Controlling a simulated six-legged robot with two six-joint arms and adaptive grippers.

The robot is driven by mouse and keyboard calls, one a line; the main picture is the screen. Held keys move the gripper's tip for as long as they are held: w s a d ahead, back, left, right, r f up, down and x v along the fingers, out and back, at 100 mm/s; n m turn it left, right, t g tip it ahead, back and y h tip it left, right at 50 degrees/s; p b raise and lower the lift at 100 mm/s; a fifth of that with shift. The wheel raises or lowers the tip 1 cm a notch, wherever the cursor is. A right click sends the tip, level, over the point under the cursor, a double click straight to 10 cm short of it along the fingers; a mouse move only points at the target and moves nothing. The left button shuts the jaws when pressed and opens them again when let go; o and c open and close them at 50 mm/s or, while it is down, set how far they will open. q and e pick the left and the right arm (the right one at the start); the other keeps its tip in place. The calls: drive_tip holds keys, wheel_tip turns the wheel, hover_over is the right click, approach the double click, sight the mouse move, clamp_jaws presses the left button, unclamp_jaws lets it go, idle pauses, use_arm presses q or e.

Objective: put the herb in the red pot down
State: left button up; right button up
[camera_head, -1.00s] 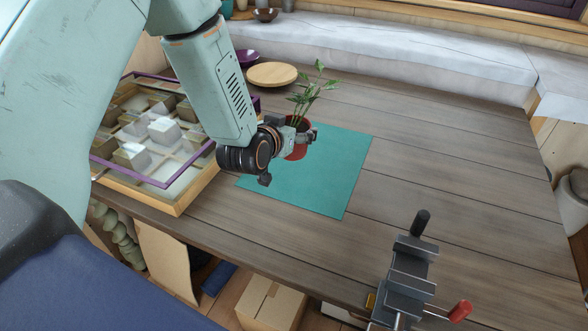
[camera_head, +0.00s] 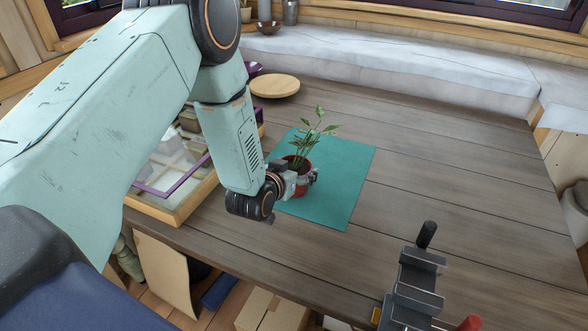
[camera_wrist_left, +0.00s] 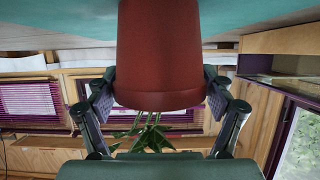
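The herb (camera_head: 312,135) is a green leafy plant in a red pot (camera_head: 303,191), upright over the teal mat (camera_head: 345,185) on the wooden table. My left gripper (camera_head: 300,184) reaches in from the left and has its fingers on both sides of the pot. In the left wrist view, which is upside down, the red pot (camera_wrist_left: 160,50) fills the space between the two finger pads, and leaves (camera_wrist_left: 152,135) hang below it. The pot's base is close to the mat; I cannot tell whether it touches. My right gripper is not in view.
A round wooden board (camera_head: 274,86) lies at the back. A metal clamp (camera_head: 412,285) sits at the near table edge. The table's right side (camera_head: 460,170) is clear.

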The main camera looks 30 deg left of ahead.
use_arm(q)
drive_tip(key=o, duration=0.3)
drive_tip(key=shift+s+d+r, duration=0.15)
drive_tip(key=shift+s+r, duration=0.1)
drive_tip(key=shift+w+f, duration=0.15)
drive_tip(key=shift+w, duration=0.05)
drive_tip(key=p+v, duration=0.1)
drive_tip(key=v, duration=1.1)
drive_tip(key=shift+s, duration=0.15)
